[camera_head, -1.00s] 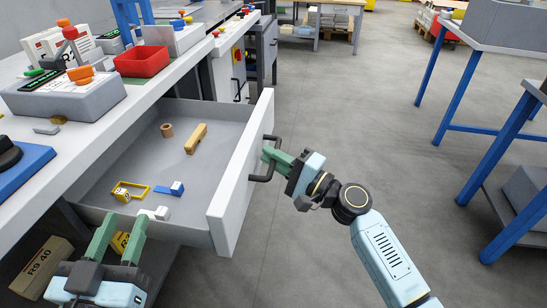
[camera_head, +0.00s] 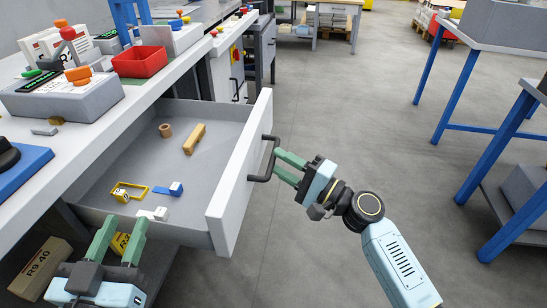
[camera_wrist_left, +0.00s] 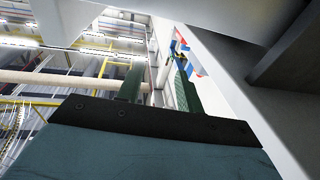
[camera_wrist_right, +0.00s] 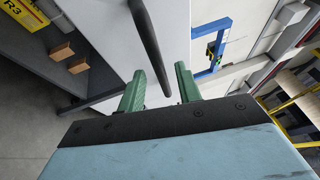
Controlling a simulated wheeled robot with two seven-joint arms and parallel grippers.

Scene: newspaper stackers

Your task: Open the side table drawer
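The side table drawer (camera_head: 228,200) stands pulled well out from under the worktop in the head view. Its black handle (camera_head: 266,160) is on the white front and also shows in the right wrist view (camera_wrist_right: 152,48). My right gripper (camera_head: 283,168) is open just off the handle, its green fingers pointing at it; in the right wrist view the bar end lies between the fingertips. My left gripper (camera_head: 124,230) is open and empty by the drawer's near side, with both green fingers apart.
The drawer holds a brown ring (camera_head: 166,130), a wooden block (camera_head: 194,138), a yellow frame (camera_head: 132,188) and a blue-and-white piece (camera_head: 170,190). A red bin (camera_head: 140,61) stands on the worktop. The floor (camera_head: 340,120) right of the drawer is clear.

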